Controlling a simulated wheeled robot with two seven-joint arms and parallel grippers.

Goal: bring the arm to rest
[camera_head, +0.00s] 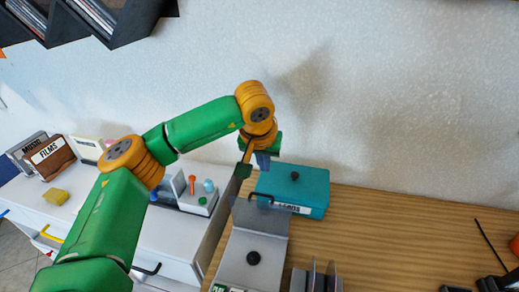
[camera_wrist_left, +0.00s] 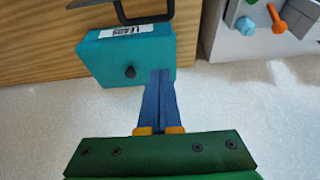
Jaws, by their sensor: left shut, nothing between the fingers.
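My left arm (camera_head: 205,124) comes in from the left, bent at the elbow, with its wrist above the back of the wooden table. My left gripper (camera_head: 262,166) points down beside a teal box with a dark knob (camera_head: 312,187). In the left wrist view the gripper's blue fingers (camera_wrist_left: 160,75) are together with nothing between them, and their tips overlap the edge of the teal box (camera_wrist_left: 125,55). I cannot tell whether they touch it. My right gripper is not in view.
A grey metal box with a black knob (camera_head: 247,262) stands in front of the teal box. Dark shelves (camera_head: 125,22) hang at upper left. The wooden table (camera_head: 400,230) is mostly clear at right.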

